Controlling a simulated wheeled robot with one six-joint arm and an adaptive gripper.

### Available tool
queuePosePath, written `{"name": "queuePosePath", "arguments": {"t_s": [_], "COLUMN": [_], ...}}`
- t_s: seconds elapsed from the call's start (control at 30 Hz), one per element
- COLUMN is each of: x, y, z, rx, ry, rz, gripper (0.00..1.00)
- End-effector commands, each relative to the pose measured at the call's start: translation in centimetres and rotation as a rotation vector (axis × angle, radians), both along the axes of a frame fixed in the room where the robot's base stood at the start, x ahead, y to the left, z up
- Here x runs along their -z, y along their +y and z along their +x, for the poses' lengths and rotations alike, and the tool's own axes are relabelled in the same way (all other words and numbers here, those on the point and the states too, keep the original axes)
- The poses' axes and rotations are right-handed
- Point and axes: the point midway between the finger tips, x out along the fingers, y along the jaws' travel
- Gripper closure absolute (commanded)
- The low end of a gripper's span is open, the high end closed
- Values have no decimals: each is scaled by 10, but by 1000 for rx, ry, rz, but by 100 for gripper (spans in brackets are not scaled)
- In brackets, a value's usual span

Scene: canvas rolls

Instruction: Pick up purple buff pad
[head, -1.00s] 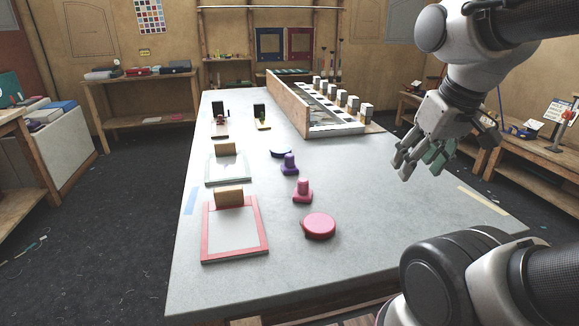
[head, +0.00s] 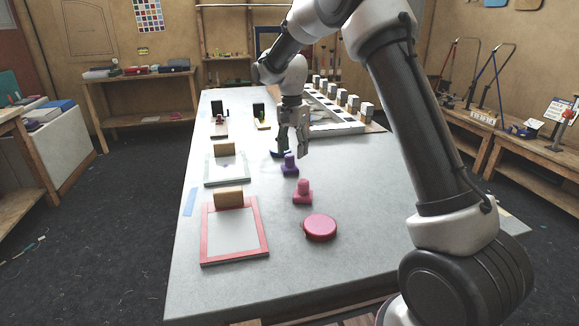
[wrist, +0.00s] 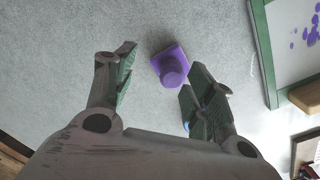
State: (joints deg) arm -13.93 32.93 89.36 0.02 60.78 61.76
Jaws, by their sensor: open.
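The purple buff pad (head: 289,165) has a square base with a round knob on top and stands upright on the grey table. It also shows in the wrist view (wrist: 171,67), just beyond the fingertips and closer to the right finger. My gripper (head: 292,148) is open and empty, hanging fingers-down above and just behind the pad in the head view. In the wrist view my gripper (wrist: 158,72) has its two green-lined fingers spread wide, with bare table between them. The pad is apart from both fingers as far as I can see.
A pink buff pad (head: 303,192) and a round pink piece (head: 320,228) stand nearer. A blue piece (head: 277,154) is partly hidden behind my gripper. A green frame (head: 227,168) and a red frame (head: 236,230) lie left. The table's right side (head: 370,190) is clear.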

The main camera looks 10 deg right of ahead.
Motion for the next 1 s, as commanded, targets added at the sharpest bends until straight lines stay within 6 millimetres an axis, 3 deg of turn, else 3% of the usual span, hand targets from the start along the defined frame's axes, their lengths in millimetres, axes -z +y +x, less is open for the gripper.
{"name": "queuePosePath", "arguments": {"t_s": [0.03, 0.13, 0.33, 0.83, 1.0], "x": [-11, -27, -26, 40, 51], "y": [3, 6, 5, 5, 5], "z": [13, 26, 24, 20, 20], "rx": [83, 254, 456, 475, 474], "ry": [-30, -61, -54, -51, -54], "rz": [4, 9, 0, -2, -1], "gripper": [46, 46, 46, 46, 46]}}
